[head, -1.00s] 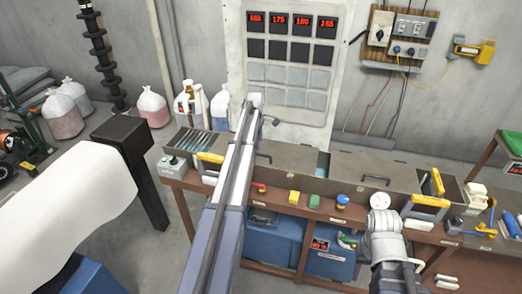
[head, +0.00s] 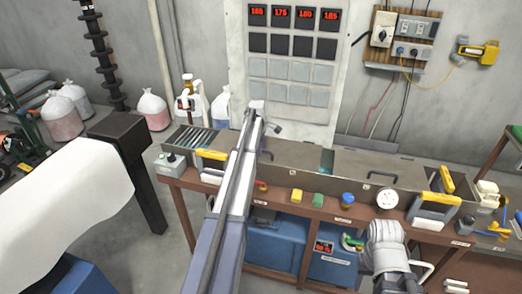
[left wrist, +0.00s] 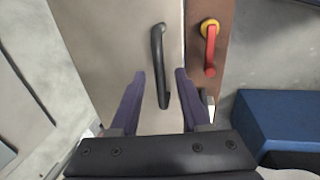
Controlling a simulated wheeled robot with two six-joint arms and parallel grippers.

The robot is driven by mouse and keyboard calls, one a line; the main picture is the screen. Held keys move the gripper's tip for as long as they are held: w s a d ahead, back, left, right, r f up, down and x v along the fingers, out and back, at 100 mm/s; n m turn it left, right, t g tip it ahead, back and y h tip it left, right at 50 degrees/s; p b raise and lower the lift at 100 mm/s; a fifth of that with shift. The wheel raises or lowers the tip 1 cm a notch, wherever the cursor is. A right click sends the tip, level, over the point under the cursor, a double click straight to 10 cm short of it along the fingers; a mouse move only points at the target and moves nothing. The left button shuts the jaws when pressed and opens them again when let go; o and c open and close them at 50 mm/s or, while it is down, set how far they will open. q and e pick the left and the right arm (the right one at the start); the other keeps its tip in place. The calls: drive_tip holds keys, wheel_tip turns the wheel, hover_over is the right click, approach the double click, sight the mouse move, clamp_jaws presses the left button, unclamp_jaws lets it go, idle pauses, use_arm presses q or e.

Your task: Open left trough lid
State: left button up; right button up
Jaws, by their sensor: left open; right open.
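The left trough lid (head: 298,160) is a flat grey-brown panel on the bench trough, and it lies shut. My left arm hides part of it in the head view. Its black bar handle (left wrist: 157,60) shows in the left wrist view. My left gripper (left wrist: 160,78) is open over the lid there, with one finger on each side of the handle's near end. I cannot tell whether either finger touches the handle. The left gripper's fingers are hidden in the head view. My right arm shows at the lower right, but its gripper is out of view.
A red-and-yellow valve (left wrist: 209,45) sits beside the lid. The right lid (head: 360,172) is also shut. Yellow, green and blue items and a white disc (head: 388,197) line the bench front.

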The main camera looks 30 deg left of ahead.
use_arm(q)
clamp_jaws()
idle(1.3)
